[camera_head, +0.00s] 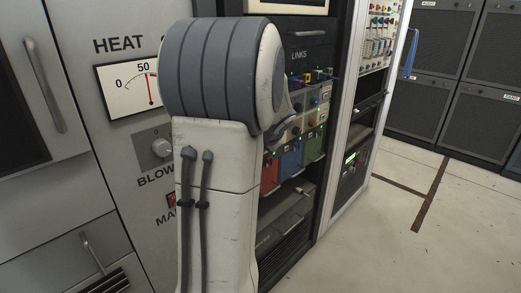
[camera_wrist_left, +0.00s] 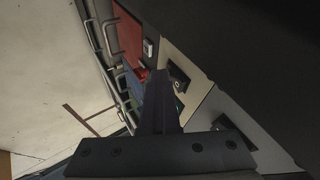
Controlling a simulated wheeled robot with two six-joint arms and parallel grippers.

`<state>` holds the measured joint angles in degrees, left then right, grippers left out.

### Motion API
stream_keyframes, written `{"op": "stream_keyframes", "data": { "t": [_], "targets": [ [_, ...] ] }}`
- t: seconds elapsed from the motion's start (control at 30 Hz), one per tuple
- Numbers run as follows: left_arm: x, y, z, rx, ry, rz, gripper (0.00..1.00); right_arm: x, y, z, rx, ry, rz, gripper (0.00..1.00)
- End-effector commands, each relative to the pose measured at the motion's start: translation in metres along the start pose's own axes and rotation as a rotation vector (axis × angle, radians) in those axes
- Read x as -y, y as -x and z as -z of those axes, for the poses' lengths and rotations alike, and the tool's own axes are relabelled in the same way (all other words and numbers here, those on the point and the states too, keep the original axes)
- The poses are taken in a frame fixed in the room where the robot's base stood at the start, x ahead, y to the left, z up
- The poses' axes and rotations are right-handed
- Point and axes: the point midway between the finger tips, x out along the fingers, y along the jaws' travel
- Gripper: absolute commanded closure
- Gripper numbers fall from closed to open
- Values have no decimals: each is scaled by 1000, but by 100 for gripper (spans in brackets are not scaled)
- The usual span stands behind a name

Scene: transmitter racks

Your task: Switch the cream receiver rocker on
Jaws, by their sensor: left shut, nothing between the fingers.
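In the left wrist view, a cream panel (camera_wrist_left: 196,62) carries a black rocker (camera_wrist_left: 178,78) with a white O mark on its face. My left gripper (camera_wrist_left: 161,76) is shut and empty. Its fingertips appear just left of this rocker; I cannot tell whether they touch it. A second black rocker or knob (camera_wrist_left: 234,132) sits on a pale panel lower right, partly hidden by the gripper body. In the head view my left arm covers the middle, and the fingertips cannot be made out. My right gripper is in neither view.
The rack holds a red unit (camera_head: 269,176), a blue unit (camera_head: 290,161) and a green unit (camera_head: 315,146), with pale modules above and small green lights. A grey cabinet with a HEAT meter (camera_head: 128,88) stands left. The floor (camera_head: 390,240) at right is clear.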

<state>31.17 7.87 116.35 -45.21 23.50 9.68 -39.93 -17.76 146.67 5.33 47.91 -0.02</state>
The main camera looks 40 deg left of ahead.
Motion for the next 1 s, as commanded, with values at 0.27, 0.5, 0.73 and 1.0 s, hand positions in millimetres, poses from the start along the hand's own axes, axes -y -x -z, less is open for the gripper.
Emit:
{"op": "stream_keyframes", "data": {
  "t": [0.27, 0.5, 0.73, 1.0],
  "targets": [
    [11, 8, -1, 19, 1, 7, 100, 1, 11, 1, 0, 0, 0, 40],
    [12, 12, 2, 11, 3, 12, 100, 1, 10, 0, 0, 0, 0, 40],
    [-20, 15, -6, 19, 6, 4, 100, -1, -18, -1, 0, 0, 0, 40],
    [-28, 78, -6, 23, 9, -1, 100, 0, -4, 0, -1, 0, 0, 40]
  ]
}}
